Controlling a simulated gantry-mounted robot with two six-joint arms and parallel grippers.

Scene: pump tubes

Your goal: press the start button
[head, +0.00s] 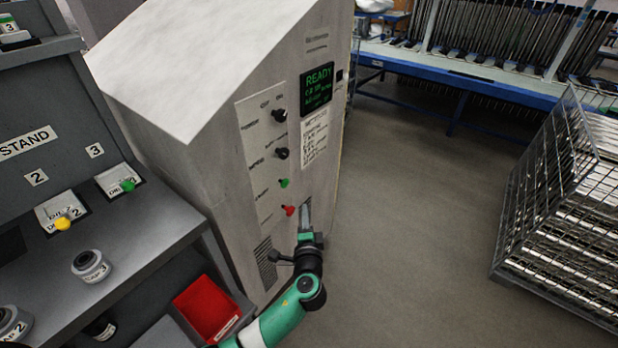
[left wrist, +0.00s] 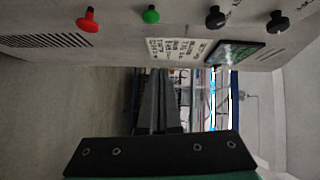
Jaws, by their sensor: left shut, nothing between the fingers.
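The green button (head: 284,183) is on the side panel of the grey machine cabinet (head: 225,150), above a red button (head: 289,210). I cannot read which label says start. In the left wrist view the green button (left wrist: 151,14) and the red button (left wrist: 88,20) stick out along the top. My left gripper (head: 306,207) is shut and empty. In the head view it is just right of the red button and lower than the green one. Its fingers (left wrist: 160,105) show in the left wrist view, apart from both buttons. My right gripper is not in view.
Two black knobs (head: 280,115) and a screen (head: 317,88) reading READY are higher on the cabinet. A grey stand (head: 150,215) with jars and a red bin (head: 207,305) are left. A wire cage (head: 510,200) is at right. The floor between is clear.

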